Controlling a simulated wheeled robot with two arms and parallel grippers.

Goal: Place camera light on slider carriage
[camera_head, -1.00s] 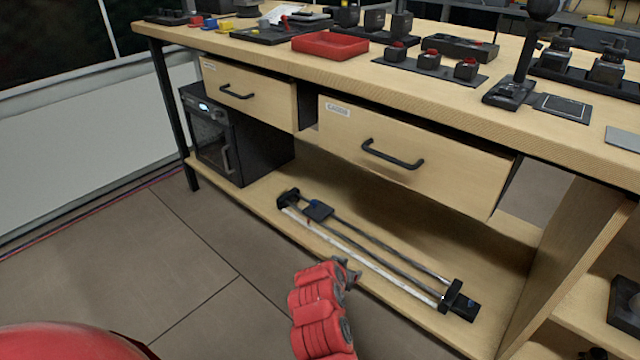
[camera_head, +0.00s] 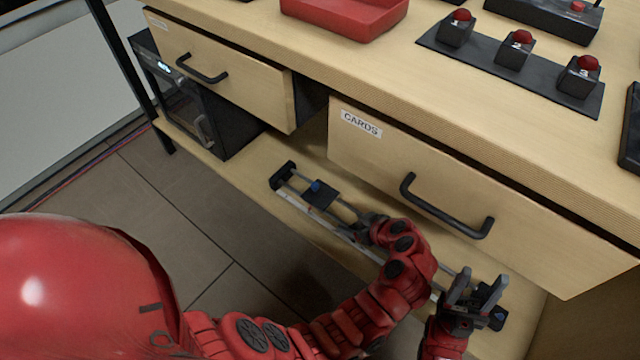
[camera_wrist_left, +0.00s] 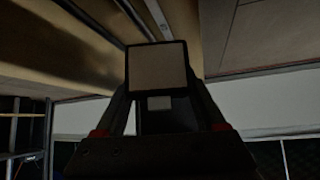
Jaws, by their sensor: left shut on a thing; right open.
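The slider lies on the lower shelf, its rails (camera_head: 343,208) running from upper left to lower right. The slider carriage (camera_head: 320,194), a dark plate with a blue knob, sits near the rails' left end. My left gripper (camera_head: 366,226) is over the rails, to the right of the carriage and apart from it. In the left wrist view it is shut on the camera light (camera_wrist_left: 157,68), a dark block with a pale square face. The light is hard to make out in the head view. My right gripper (camera_head: 474,298) is open and empty over the slider's right end.
The workbench top overhangs the shelf, with a left drawer (camera_head: 222,70) and a drawer labelled CARDS (camera_head: 455,180) close above the slider. A black cabinet (camera_head: 188,108) stands at the shelf's left. Floor (camera_head: 190,225) lies in front.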

